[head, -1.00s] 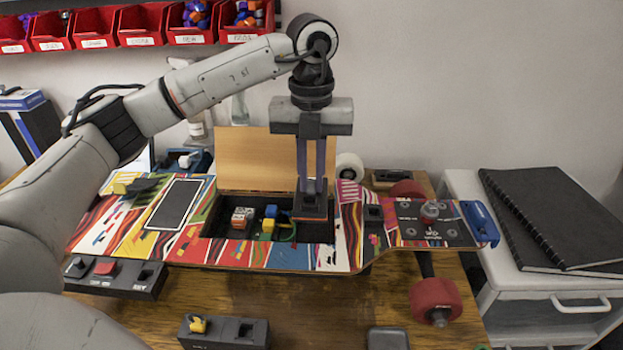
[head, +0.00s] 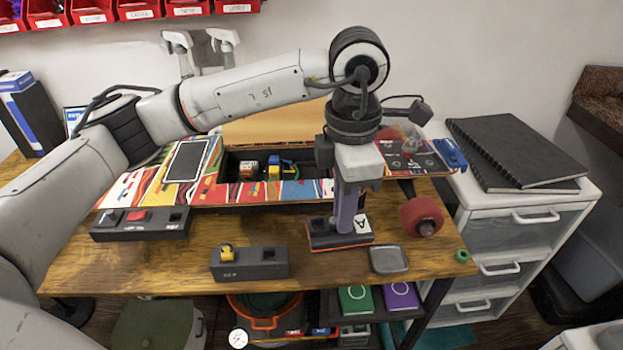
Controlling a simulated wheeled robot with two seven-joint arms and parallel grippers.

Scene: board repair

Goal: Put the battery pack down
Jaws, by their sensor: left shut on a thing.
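My left gripper (head: 345,222) points straight down in front of the skateboard-like board (head: 215,194), over the front right part of the wooden table. It is shut on the battery pack (head: 356,232), a flat dark block with an orange lower edge and a white label marked "A". The pack is level, at or just above the table (head: 300,220); I cannot tell if it touches. The board's open bay (head: 235,160) shows coloured blocks and wires inside, with its wooden lid raised behind. My right gripper is not in view.
A grey dish (head: 389,260) lies right of the pack, and a dark holder with a yellow piece (head: 249,262) lies to its left. A red wheel (head: 422,216) stands close on the right. A black switch box (head: 140,224) sits at the left. Bare wood lies between them.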

